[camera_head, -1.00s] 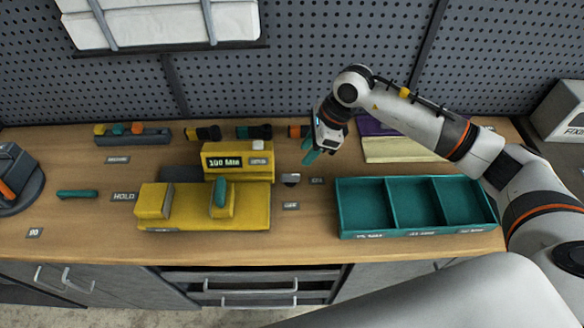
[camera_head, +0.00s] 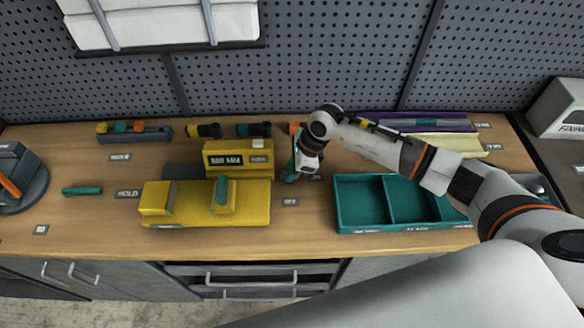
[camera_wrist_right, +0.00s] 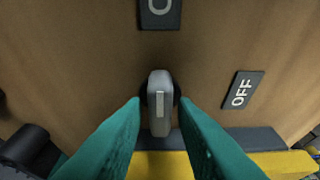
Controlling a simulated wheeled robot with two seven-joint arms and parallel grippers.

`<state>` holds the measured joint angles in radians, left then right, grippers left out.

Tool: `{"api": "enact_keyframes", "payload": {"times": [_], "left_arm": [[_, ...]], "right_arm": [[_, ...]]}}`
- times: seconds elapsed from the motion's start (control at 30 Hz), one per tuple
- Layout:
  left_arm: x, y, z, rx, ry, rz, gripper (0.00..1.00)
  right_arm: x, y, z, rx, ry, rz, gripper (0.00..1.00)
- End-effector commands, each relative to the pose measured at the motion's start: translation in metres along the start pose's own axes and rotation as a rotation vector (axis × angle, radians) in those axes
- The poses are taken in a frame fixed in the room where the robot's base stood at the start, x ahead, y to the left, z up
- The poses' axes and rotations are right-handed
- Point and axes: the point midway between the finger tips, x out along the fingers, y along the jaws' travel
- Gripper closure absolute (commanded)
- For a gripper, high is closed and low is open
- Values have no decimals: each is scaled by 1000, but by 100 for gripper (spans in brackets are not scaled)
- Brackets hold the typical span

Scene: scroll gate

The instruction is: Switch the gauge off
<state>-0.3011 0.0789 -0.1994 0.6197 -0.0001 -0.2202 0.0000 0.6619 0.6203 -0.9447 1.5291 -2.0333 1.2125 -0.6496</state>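The yellow gauge (camera_head: 238,160) with a dark display sits at the back of the workbench, left of my right gripper. Its yellow edge also shows at the bottom of the right wrist view (camera_wrist_right: 160,165). A small grey switch lever (camera_wrist_right: 160,95) stands beside it; in the head view my gripper hides it. An OFF label (camera_wrist_right: 242,90) lies to the right of the lever in the wrist view, and also shows in the head view (camera_head: 290,201). My right gripper (camera_head: 291,178) is open, its teal fingers on either side of the lever; contact cannot be told. My left gripper is out of view.
A yellow fixture (camera_head: 240,207) stands in front of the gauge. A teal divided tray (camera_head: 361,205) is to the right, below my right arm. Dark cylinders (camera_head: 254,131) lie at the back. Bare wood surrounds the OFF label.

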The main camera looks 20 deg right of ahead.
Motion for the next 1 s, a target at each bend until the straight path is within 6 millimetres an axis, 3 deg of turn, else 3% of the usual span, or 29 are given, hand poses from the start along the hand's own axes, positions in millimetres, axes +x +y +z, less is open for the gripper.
{"api": "enact_keyframes", "payload": {"times": [0.03, 0.13, 0.57, 1.0], "left_arm": [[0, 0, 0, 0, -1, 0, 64], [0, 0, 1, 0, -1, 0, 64], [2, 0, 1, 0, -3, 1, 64], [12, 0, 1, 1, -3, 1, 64]], "right_arm": [[0, 0, 0, 0, 0, 0, 83], [0, 0, 0, 0, 0, 0, 100], [0, -1, 1, 62, -1, 26, 100], [1, -3, 0, 387, 0, 162, 100]]}}
